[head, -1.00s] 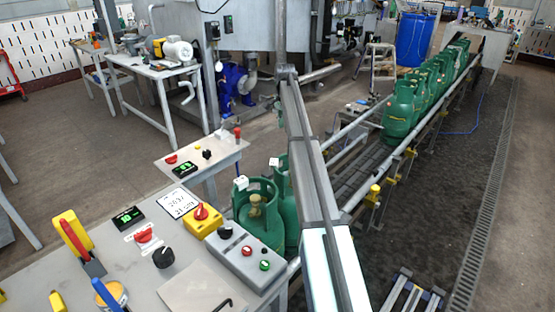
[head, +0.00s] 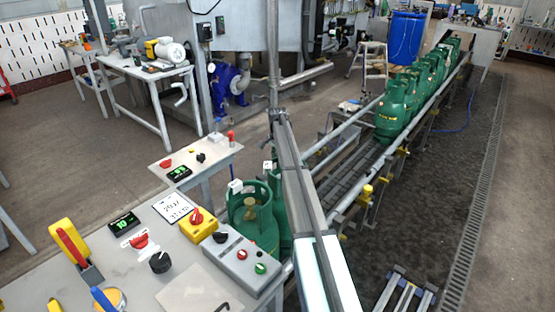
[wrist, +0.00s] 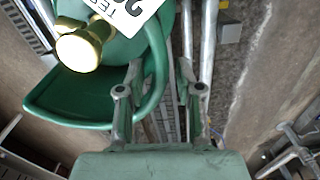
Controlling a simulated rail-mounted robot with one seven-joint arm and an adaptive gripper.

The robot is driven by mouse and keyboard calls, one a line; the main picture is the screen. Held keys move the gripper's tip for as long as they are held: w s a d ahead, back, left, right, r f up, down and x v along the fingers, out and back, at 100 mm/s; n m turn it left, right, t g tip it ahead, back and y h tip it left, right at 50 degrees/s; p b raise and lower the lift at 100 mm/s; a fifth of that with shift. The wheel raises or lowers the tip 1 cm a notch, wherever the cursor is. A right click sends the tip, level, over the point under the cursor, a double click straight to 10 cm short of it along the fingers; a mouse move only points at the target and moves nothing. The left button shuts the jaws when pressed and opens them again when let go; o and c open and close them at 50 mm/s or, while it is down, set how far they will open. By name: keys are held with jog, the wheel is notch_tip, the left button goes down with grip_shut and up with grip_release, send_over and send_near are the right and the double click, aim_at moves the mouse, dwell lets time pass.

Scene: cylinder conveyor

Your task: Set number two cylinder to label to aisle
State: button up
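Two green gas cylinders stand at the near end of the conveyor: the nearer one (head: 262,228) and a second (head: 275,185) just behind it, partly hidden by my arm. Each has a small white tag on top. Several more green cylinders (head: 393,118) stand in a row farther up the line. In the wrist view a green cylinder (wrist: 95,112) shows a brass valve and a white label (wrist: 128,12) with cut-off print. My gripper (wrist: 160,75) is open, and the cylinder's green collar rim runs between its fingers; contact is unclear. The gripper is hidden in the head view.
A control table (head: 95,275) with buttons and a yellow box stands at the near left. The conveyor's metal side rails (head: 345,200) run up to the right with a yellow fitting (head: 365,195). The floor aisle right of the conveyor is mostly clear.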

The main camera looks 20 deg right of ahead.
jog(key=shift+f, duration=0.2)
grip_shut()
jog(key=shift+a, duration=0.1)
